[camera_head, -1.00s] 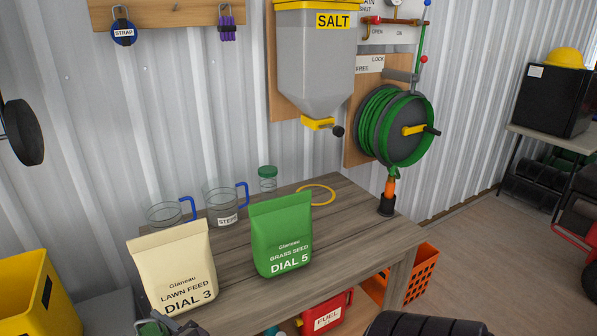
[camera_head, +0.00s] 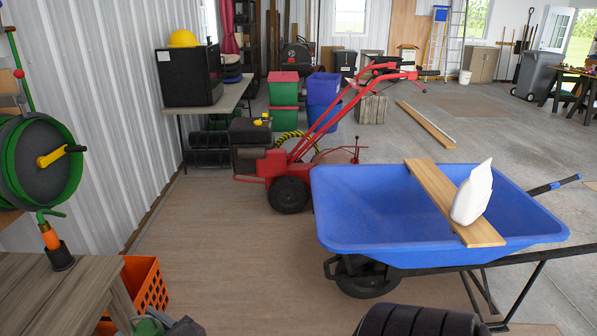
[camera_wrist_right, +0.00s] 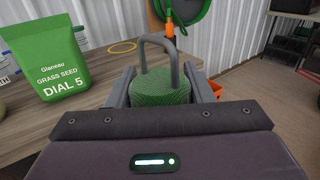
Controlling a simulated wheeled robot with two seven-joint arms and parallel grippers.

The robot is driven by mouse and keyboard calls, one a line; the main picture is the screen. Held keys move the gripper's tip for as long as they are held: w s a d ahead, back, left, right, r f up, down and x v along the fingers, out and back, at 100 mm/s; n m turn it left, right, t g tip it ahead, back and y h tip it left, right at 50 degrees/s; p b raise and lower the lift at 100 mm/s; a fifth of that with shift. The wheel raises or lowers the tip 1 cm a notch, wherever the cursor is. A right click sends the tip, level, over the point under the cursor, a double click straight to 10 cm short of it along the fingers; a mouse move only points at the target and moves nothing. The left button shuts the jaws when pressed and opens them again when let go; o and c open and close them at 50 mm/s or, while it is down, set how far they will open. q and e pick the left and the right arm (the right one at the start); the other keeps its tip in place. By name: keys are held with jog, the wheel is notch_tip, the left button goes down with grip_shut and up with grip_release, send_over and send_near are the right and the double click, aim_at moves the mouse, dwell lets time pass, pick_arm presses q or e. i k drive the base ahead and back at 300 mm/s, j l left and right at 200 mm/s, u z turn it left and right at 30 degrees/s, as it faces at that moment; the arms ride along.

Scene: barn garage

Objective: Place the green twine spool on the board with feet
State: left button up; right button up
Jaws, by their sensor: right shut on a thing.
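My right gripper (camera_wrist_right: 165,86) is shut on a green ribbed spool (camera_wrist_right: 160,88), which sits between its two grey fingers. In the head view, part of this gripper and some green show at the bottom edge, in front of the bench. A bare wooden plank (camera_head: 432,188) lies across a blue wheelbarrow (camera_head: 365,212), with a white bottle (camera_head: 473,195) on it. I see no feet on this plank and cannot tell a board with feet elsewhere. My left gripper is not in view.
The workbench (camera_head: 45,295) stands at left, with an orange crate (camera_head: 146,284) beside it. The wrist view shows a green seed bag (camera_wrist_right: 48,62) and a yellow ring (camera_wrist_right: 122,47) on the bench. A red tiller (camera_head: 275,165) stands beyond open floor.

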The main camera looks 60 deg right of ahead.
aim_at(440, 185)
jog(key=i+l+z, duration=0.15)
jog(key=l+z, duration=0.15)
jog(key=z, duration=0.15)
jog(key=i+l+z, duration=0.15)
jog(key=l+z, duration=0.25)
jog(key=i+l+z, duration=0.1)
jog(key=z, duration=0.35)
jog(key=i+z, duration=0.4)
jog(key=i+l+z, duration=0.15)
jog(key=z, duration=0.3)
jog(key=i+j+z, duration=0.1)
jog(key=i, duration=0.45)
jog(key=i+j+z, duration=0.1)
jog(key=i, duration=0.5)
jog(key=i+j+z, duration=0.1)
jog(key=i, duration=0.45)
jog(key=j, duration=0.1)
